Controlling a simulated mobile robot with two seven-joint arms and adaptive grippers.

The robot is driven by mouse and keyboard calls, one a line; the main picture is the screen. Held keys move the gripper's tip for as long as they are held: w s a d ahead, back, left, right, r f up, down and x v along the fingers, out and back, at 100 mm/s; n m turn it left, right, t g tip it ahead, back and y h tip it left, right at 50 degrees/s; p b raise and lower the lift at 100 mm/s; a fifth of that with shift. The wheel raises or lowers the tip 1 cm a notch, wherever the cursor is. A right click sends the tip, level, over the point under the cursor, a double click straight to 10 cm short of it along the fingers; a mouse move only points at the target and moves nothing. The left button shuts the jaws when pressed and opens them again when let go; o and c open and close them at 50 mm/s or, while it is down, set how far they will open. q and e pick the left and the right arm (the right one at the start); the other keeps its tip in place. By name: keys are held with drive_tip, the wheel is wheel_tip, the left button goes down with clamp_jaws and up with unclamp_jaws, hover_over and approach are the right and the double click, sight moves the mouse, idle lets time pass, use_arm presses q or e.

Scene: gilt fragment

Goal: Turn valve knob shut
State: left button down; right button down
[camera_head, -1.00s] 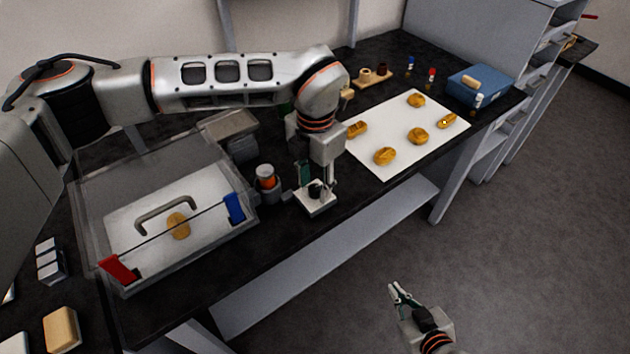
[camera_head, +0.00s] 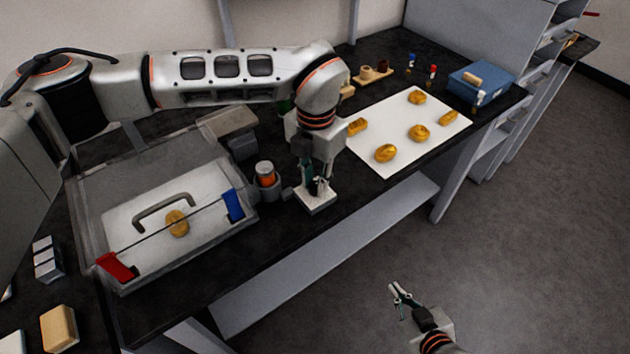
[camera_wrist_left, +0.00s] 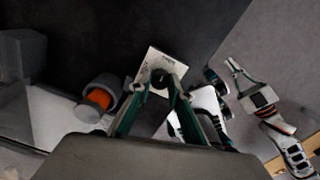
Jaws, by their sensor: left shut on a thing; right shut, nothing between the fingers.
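The valve knob (camera_wrist_left: 160,79) is a small black knob on a white square plate (camera_wrist_left: 166,59), seen in the left wrist view. The plate also shows in the head view (camera_head: 316,204) at the bench's front edge, with the knob largely hidden by my fingers. My left gripper (camera_head: 317,186) points down at the plate; in the left wrist view its green fingers (camera_wrist_left: 160,90) are closed on either side of the knob. My right gripper (camera_head: 399,292) is shut and empty, over the floor away from the bench.
An orange-banded grey cylinder (camera_head: 266,176) stands just left of the plate. A white sheet (camera_head: 385,123) with several golden pieces lies right, before a blue box (camera_head: 482,83).

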use_arm(q)
drive_tip(key=n+b, duration=0.2)
drive_tip(key=n, duration=0.2)
drive_tip(key=n+b, duration=0.1)
drive_tip(key=n, duration=0.4)
drive_tip(key=shift+n, duration=0.3)
drive_tip(key=n, duration=0.3)
drive_tip(key=shift+w+r+n, duration=0.1)
drive_tip(key=shift+n, duration=1.8)
drive_tip(key=c, duration=1.8)
unclamp_jaws()
drive_tip(key=shift+b, duration=0.3)
drive_tip(key=shift+c, duration=0.2)
